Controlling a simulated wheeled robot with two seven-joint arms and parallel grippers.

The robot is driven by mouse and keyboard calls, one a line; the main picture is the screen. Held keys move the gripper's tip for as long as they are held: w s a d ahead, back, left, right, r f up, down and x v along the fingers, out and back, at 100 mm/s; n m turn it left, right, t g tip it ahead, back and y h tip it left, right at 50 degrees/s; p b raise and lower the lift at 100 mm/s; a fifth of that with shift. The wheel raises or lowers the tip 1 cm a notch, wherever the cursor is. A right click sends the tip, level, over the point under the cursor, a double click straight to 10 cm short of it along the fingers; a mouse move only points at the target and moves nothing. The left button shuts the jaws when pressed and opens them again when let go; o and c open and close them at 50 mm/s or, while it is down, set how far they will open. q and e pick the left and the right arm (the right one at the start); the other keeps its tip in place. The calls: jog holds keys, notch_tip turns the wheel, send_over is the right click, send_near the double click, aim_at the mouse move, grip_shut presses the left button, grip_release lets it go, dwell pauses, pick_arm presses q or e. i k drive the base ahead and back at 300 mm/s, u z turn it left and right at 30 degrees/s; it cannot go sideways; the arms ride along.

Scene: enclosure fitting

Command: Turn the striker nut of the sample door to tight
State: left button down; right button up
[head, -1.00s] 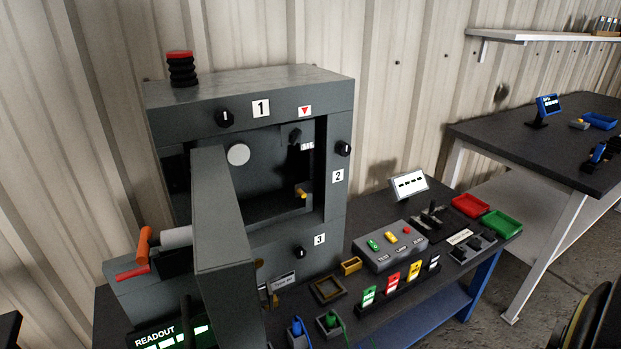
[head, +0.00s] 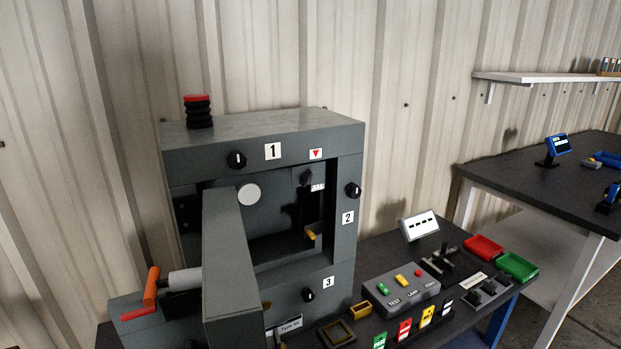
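The grey enclosure (head: 262,132) stands on a dark bench with its door (head: 230,265) swung open toward me. Black knobs sit on the frame by labels 1 (head: 236,160), 2 (head: 353,190) and 3 (head: 308,295), each with a white mark. Inside the opening, a small dark knob (head: 306,178) sits at the upper right beside a white tag (head: 318,187), below a red triangle label. A yellow peg (head: 311,236) sticks out lower down. I cannot tell for sure which part is the striker nut. Neither gripper is in view.
An orange handle (head: 151,286) projects left of the door. A button box (head: 400,292), a white display (head: 420,226), and red (head: 483,247) and green (head: 517,266) trays stand right of the enclosure. A second table (head: 540,188) is farther right.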

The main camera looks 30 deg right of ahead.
aim_at(305, 177)
jog(key=k, duration=1.25)
jog(key=z, duration=0.8)
jog(key=i, duration=1.15)
jog(key=u, duration=0.25)
